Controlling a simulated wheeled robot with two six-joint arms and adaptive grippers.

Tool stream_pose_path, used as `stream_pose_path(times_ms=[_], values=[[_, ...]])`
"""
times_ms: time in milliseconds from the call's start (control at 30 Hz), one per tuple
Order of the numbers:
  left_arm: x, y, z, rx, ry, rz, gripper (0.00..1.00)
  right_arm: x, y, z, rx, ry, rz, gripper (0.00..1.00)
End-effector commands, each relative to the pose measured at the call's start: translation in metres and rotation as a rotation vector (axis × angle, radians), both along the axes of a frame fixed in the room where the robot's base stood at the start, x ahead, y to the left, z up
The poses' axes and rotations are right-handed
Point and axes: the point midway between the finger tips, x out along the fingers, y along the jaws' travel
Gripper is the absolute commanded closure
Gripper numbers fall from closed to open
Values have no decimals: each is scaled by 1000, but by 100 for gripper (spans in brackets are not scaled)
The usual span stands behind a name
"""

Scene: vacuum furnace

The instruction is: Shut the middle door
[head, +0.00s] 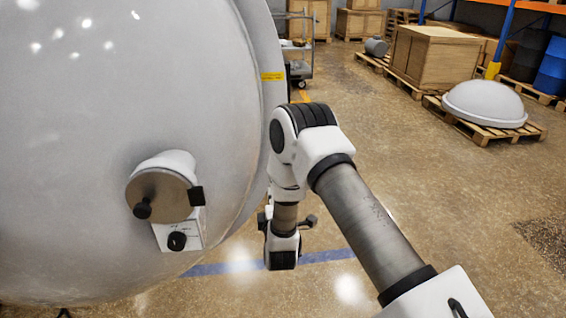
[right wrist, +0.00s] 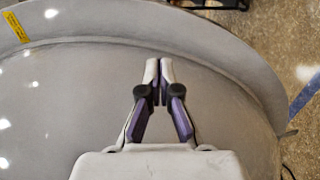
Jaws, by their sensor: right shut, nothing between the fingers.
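A large glossy white domed door (head: 90,120) with a wide rim (head: 262,60) fills the left of the head view. It carries a round capped port (head: 160,197) with a black knob and a small white box (head: 180,237) with another knob. In the right wrist view its grey-white curved face (right wrist: 60,110) and rim (right wrist: 190,22) lie behind my right gripper (right wrist: 160,70). The fingers are together and empty; I cannot tell whether they touch the door. In the head view my right arm hangs beside the door's right edge, its fingertips not visible. My left gripper is not in view.
A yellow label (head: 272,76) sits on the rim. A grey cart (head: 300,55) stands behind it. Wooden crates (head: 435,58) and a white dome on a pallet (head: 484,104) stand at the back right. The floor between is clear, with a blue line (head: 325,256) near the door.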

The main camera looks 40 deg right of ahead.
Motion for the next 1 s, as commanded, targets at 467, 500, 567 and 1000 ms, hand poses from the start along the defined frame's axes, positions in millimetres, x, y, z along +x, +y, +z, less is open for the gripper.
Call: stream_pose_path(times_ms=[467, 500, 567, 1000], values=[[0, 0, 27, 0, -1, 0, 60, 77, -51, 1, -1, 1, 0, 100], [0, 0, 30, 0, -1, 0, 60, 84, -55, 1, -1, 1, 0, 100], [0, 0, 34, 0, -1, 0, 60, 93, -61, 1, 0, 1, 1, 100], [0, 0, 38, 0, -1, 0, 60, 113, -73, -3, 2, 3, 2, 100]])
